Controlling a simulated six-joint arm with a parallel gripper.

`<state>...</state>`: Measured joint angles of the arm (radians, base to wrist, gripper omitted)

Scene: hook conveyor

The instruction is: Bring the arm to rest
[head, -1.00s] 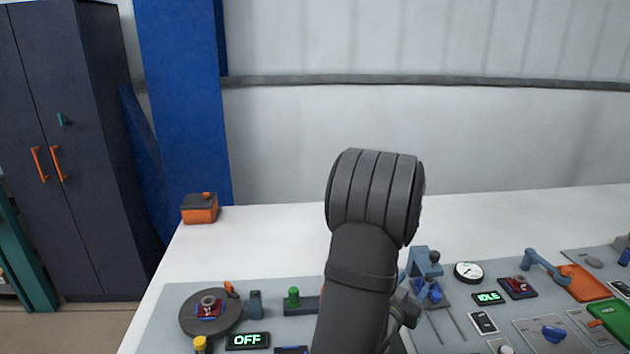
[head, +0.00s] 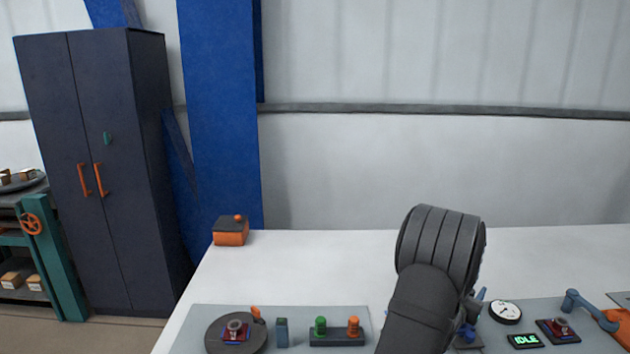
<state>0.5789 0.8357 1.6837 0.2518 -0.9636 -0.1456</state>
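My arm (head: 432,285) rises from the bottom edge, right of centre in the head view. Its thick ribbed dark grey joint (head: 440,245) is at the top, in front of the white table top. My gripper cannot be made out; it is out of the picture or hidden by the arm. Whether it is open or shut does not show.
An orange box (head: 231,232) stands at the back left.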

